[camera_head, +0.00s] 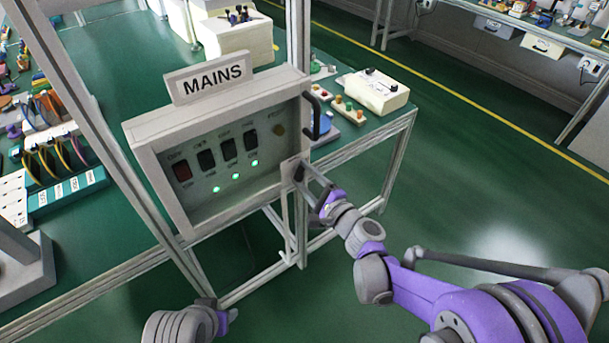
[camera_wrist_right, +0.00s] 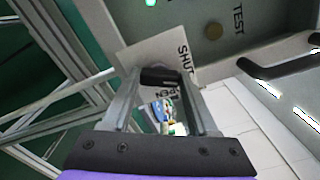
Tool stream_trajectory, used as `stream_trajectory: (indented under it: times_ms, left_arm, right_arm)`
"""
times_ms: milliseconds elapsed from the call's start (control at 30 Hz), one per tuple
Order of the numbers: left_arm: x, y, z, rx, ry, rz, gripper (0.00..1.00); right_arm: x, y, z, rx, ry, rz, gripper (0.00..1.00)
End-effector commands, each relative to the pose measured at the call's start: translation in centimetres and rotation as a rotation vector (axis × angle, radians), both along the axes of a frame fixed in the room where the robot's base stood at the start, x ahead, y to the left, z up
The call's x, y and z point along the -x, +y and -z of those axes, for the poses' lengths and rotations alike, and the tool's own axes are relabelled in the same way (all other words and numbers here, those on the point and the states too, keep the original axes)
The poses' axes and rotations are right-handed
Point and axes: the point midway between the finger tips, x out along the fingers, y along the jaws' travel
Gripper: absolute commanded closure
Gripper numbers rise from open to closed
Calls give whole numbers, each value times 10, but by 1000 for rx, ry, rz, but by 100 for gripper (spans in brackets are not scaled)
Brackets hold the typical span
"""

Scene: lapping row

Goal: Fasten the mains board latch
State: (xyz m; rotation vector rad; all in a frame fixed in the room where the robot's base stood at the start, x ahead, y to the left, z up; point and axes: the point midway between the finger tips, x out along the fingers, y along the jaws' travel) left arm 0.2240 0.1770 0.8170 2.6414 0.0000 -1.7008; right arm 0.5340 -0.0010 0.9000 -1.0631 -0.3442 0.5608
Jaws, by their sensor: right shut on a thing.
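The mains board (camera_head: 228,150) is a grey box with a MAINS sign on top, dark switches and lit green lamps behind its framed front. A black handle (camera_head: 314,115) is on its right side. The latch (camera_head: 298,172) is a small black piece on a pale plate at the lower right corner. My right gripper (camera_head: 311,184) is shut on the latch. In the right wrist view the latch's black knob (camera_wrist_right: 160,77) sits between the fingers, with SHUT and a partly hidden OPEN printed nearby. My left gripper (camera_head: 227,316) is low in the head view; its jaws are unclear.
Metal posts (camera_head: 297,40) frame the board. A green bench behind carries a white box (camera_head: 375,92) and small button boxes (camera_head: 347,110). Another bench with tools and cables is at the left. Open green floor lies to the right.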

Motion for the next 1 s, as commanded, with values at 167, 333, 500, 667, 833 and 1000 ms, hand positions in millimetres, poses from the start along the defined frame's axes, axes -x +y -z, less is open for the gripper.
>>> stream_trajectory:
  times_ms: [167, 333, 500, 667, 833, 1000]
  left_arm:
    - [0, 0, -4, 0, -1, 0, 50]
    - [0, 0, -6, 0, -2, 0, 50]
    - [0, 0, -8, 0, -2, 0, 50]
    - [0, 0, -9, 0, -3, 0, 50]
    - [-1, 0, -9, 0, -3, 0, 50]
    - [-1, 0, -9, 0, -3, 0, 50]
  right_arm:
    - [0, 0, -1, 127, -92, 0, 96]
    - [0, 0, -1, 232, -168, 0, 96]
    - [0, 0, 0, 311, -225, 0, 96]
    - [0, 0, 0, 360, -260, 0, 96]
    - [0, 0, 0, 387, -280, 0, 96]
    - [0, 0, 0, 395, -285, 0, 96]
